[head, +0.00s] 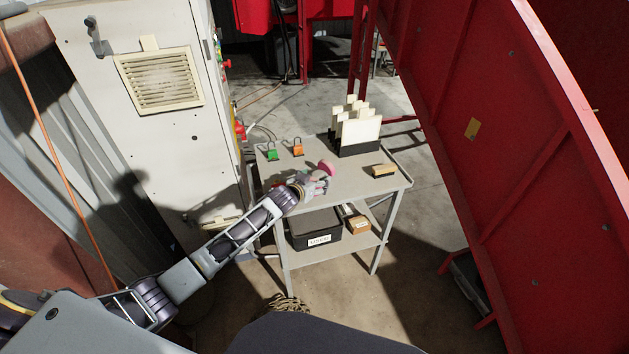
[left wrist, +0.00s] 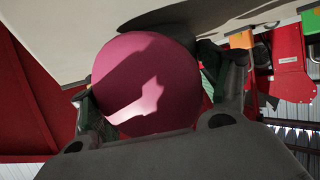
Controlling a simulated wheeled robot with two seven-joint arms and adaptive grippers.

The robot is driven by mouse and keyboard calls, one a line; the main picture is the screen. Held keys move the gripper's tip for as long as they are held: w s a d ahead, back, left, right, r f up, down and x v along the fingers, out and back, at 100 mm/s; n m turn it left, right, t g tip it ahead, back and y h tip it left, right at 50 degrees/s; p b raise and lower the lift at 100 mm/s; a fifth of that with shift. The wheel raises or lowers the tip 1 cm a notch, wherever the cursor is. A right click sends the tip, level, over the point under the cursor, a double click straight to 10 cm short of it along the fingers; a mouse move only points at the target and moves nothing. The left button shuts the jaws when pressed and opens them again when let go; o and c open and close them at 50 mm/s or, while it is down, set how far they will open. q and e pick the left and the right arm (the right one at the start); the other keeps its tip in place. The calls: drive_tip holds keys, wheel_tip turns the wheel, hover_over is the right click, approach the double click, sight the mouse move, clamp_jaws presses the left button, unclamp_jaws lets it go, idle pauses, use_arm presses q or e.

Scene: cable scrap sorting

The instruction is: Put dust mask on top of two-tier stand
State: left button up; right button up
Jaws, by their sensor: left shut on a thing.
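The dust mask (head: 326,167) shows as a small pink rounded shape at the tip of my left gripper (head: 318,180) in the head view. In the left wrist view the pink mask (left wrist: 147,82) fills the space between the two fingers (left wrist: 155,100), and the gripper is shut on it. The two-tier stand (head: 345,185) is a grey metal table with a top and a lower shelf. The mask and gripper are over the left part of its top; I cannot tell whether the mask touches it. My right gripper is not in view.
On the top are a green padlock (head: 272,154), an orange padlock (head: 298,147), a rack with cream plates (head: 358,130) and a tan block (head: 384,170). The lower shelf holds a black bin (head: 315,229) and a cardboard box (head: 357,224). A pale cabinet (head: 150,130) stands left.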

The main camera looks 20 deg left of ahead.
use_arm(q)
drive_tip(key=o, duration=1.2)
drive_tip(key=shift+s, duration=0.2)
drive_tip(key=shift+p+v, duration=0.4)
drive_tip(key=shift+v, duration=5.45)
drive_tip(key=shift+w+r, duration=0.1)
